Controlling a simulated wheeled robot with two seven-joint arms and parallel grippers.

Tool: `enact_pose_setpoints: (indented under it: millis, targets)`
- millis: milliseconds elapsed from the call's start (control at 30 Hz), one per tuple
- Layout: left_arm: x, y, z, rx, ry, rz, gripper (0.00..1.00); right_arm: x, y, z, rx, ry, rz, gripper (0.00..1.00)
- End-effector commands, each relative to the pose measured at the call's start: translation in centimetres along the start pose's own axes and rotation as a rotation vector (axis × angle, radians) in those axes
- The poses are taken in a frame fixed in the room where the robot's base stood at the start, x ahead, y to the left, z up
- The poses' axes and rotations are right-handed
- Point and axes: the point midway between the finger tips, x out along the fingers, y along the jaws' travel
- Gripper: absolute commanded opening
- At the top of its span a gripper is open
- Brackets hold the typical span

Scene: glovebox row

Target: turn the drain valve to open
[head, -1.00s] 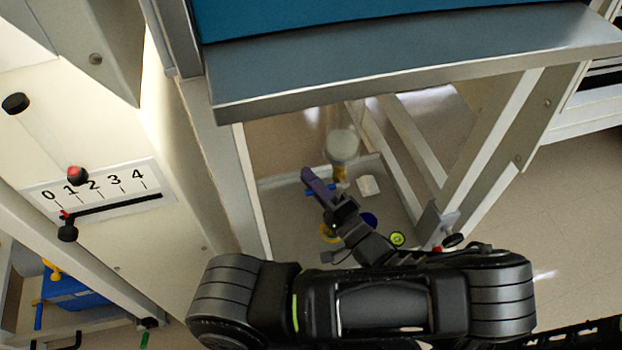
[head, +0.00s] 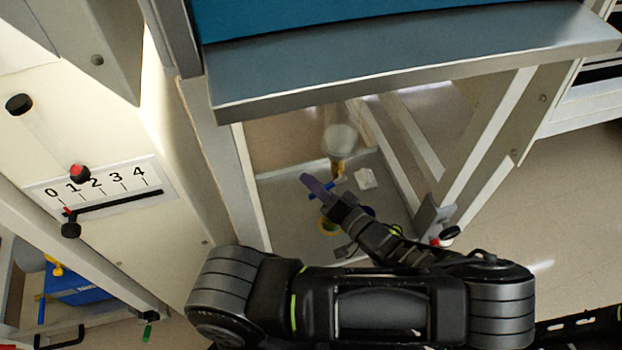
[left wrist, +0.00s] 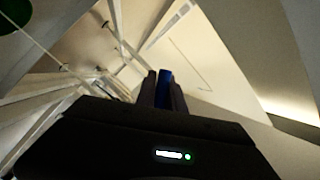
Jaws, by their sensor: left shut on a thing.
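The drain valve is a brass-yellow fitting (head: 337,167) below a clear round vessel (head: 340,141) under the cabinet. Its blue handle (head: 341,179) shows on both sides of my left gripper (head: 319,188) in the head view. In the left wrist view, a blue strip (left wrist: 165,88) stands between the two dark fingers, and my left gripper is shut on it. The finger hides the middle of the handle, so its exact angle is hard to tell. My right gripper is not in view.
A grey tray (head: 285,215) lies below the valve, with a pale block (head: 365,178) and small round yellow and blue things on it. The cabinet's front edge (head: 420,75) overhangs. Frame legs (head: 490,140) stand to the right. A scale panel (head: 100,185) is at left.

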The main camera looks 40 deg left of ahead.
Motion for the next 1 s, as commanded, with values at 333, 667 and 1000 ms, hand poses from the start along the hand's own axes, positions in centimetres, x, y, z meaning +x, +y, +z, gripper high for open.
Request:
enact_pose_setpoints:
  millis: [333, 667, 1000]
  targets:
    - [-0.11, 0.45, 0.07, -0.052, -0.011, 0.023, 0.0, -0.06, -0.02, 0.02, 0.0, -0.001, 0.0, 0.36]
    - [-0.11, 0.45, 0.07, -0.05, -0.011, 0.022, 0.21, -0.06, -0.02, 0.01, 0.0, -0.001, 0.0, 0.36]
    - [-0.08, 0.4, 0.05, -0.05, -0.011, 0.021, 0.35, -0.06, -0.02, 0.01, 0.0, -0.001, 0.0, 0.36]
